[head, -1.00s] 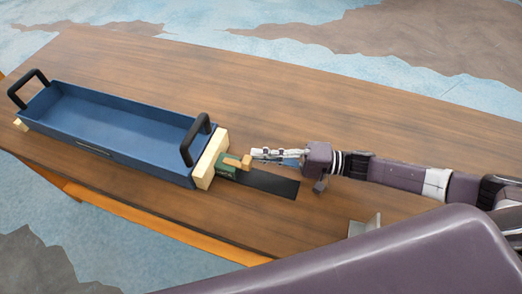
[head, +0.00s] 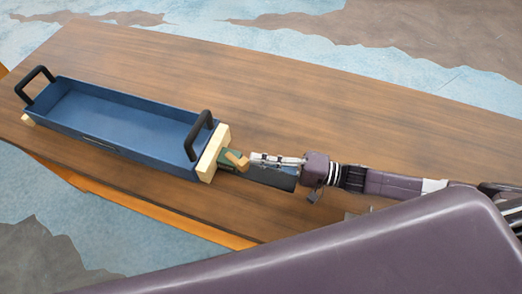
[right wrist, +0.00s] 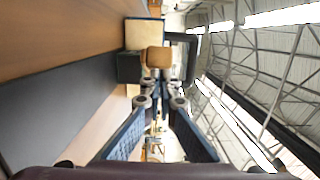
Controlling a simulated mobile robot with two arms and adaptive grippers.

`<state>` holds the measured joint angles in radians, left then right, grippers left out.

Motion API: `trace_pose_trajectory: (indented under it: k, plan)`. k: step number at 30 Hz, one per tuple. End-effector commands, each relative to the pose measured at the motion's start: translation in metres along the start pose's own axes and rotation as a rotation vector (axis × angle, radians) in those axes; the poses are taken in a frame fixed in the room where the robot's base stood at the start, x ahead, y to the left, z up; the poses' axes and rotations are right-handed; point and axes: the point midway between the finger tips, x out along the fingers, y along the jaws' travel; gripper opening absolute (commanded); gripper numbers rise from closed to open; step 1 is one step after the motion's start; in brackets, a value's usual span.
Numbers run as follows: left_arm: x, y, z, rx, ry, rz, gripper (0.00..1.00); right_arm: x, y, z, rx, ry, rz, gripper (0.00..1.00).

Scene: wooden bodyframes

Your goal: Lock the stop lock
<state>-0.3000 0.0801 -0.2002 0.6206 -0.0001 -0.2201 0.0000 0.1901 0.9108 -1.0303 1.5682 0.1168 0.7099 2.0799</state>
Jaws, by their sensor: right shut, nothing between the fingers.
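The stop lock is a small dark green block (head: 229,156) with a light wooden lever (head: 238,160), against the cream end block (head: 213,154) at the blue tray's right end. In the right wrist view, the wooden lever (right wrist: 159,57) stands just beyond my fingertips, with the green block (right wrist: 129,67) on its left. My right gripper (head: 254,160) is shut and empty, pointing left at the lever. Its fingertips (right wrist: 155,85) are close to the lever; I cannot tell whether they touch. My left gripper is not in view.
The blue tray (head: 95,147) with two black handles lies along the wooden table (head: 300,120). A dark strip (head: 268,176) runs right from the lock under my right gripper. The table behind is clear.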

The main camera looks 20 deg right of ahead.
Motion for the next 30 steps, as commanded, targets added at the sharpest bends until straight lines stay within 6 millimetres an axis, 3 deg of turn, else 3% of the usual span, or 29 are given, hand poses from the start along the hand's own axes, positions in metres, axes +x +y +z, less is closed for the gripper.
trace_pose_trajectory:
  k: [10, 30]
  plan:
    - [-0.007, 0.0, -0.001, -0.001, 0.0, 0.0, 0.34, 0.002, 0.0, 0.013, 0.001, -0.002, -0.001, 0.0]
    - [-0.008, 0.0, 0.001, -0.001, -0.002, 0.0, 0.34, -0.004, 0.001, 0.014, 0.0, -0.001, 0.002, 0.0]
